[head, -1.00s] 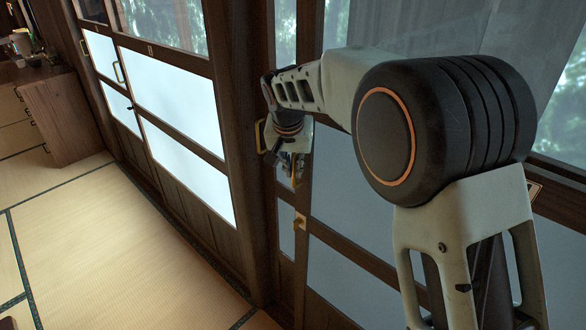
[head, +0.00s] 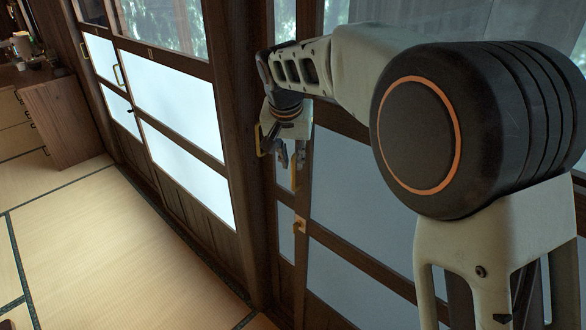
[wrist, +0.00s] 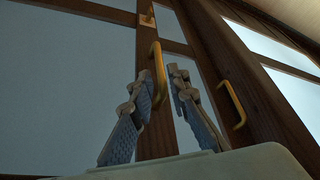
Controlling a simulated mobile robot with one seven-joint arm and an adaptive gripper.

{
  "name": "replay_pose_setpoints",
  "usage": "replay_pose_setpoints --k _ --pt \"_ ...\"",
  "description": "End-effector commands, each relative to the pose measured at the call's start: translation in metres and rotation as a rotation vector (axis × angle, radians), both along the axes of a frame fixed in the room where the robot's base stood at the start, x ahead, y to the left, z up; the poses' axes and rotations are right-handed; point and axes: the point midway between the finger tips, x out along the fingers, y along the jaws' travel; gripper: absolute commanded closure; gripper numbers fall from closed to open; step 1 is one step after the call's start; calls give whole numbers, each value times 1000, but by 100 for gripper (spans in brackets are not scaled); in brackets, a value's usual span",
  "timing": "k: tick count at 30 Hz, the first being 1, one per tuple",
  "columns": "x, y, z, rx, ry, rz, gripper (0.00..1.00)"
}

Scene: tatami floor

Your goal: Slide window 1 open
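The near sliding window (head: 365,190) has a dark wooden frame and pale panes. An upright gold pull handle (head: 293,172) is on its frame; in the wrist view this handle (wrist: 158,75) stands between my fingertips. My gripper (head: 290,152) is open in front of the window, pointing at the handle. In the wrist view my gripper (wrist: 160,75) has a gap between its fingers, and neither is clearly closed on the handle. A second gold handle (head: 258,139) is just left of it, and in the wrist view it (wrist: 234,105) is to the right. I cannot read which window is number 1.
A gold latch plate (head: 299,223) is on the frame below the handle. A wooden cabinet (head: 70,118) stands at the far left. The tatami floor (head: 100,240) is clear.

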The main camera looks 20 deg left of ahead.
Motion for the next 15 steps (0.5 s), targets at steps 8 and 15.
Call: replay_pose_setpoints --k 8,15 --pt "-19 -4 49 3 -2 1 84" --pt "-24 -6 61 1 -2 0 84"
